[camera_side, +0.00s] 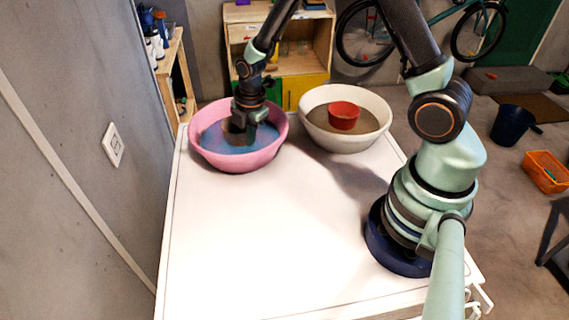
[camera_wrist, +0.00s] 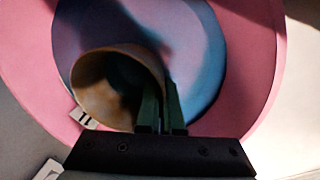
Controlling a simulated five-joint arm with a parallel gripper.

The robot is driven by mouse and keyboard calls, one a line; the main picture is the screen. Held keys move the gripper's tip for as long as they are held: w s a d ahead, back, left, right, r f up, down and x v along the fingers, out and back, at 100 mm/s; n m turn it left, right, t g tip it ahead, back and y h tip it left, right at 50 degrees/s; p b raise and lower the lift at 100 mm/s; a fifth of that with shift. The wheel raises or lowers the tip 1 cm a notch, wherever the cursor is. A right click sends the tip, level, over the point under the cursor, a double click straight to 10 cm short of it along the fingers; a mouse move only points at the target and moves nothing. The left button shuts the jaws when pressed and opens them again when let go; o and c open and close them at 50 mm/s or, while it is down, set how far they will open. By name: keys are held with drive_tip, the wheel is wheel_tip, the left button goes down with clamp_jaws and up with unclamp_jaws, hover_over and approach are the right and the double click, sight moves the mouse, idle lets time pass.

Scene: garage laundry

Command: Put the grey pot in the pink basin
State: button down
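The grey pot (camera_side: 236,132) is inside the pink basin (camera_side: 240,160), over its blue inner floor; I cannot tell whether it touches the floor. In the wrist view the pot (camera_wrist: 92,92) looks brownish and its open mouth faces the camera. The pink basin (camera_wrist: 252,60) surrounds it there. My gripper (camera_wrist: 166,92) is shut on the pot's right wall, with one finger inside the mouth and one outside. In the side view my gripper (camera_side: 250,118) points down into the basin and partly hides the pot.
A white basin (camera_side: 378,104) with a brown inside stands right of the pink basin and holds a red pot (camera_side: 344,115). The white table top (camera_side: 262,232) is clear in front. A grey wall with a switch (camera_side: 113,145) is on the left.

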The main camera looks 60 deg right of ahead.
drive_tip(key=shift+f, duration=0.15)
drive_tip(key=c, duration=1.1)
unclamp_jaws()
drive_tip(key=shift+o, duration=0.2)
wheel_tip(320, 180, up, 12)
drive_tip(key=s, duration=0.2)
drive_tip(key=s+r+m+t, duration=0.4)
drive_tip(key=s+r+m, duration=0.7)
drive_tip(key=m, duration=0.6)
drive_tip(key=shift+s+a+r+m, duration=0.2)
drive_tip(key=shift+a+r+m, duration=0.2)
drive_tip(key=shift+a+r, duration=0.1)
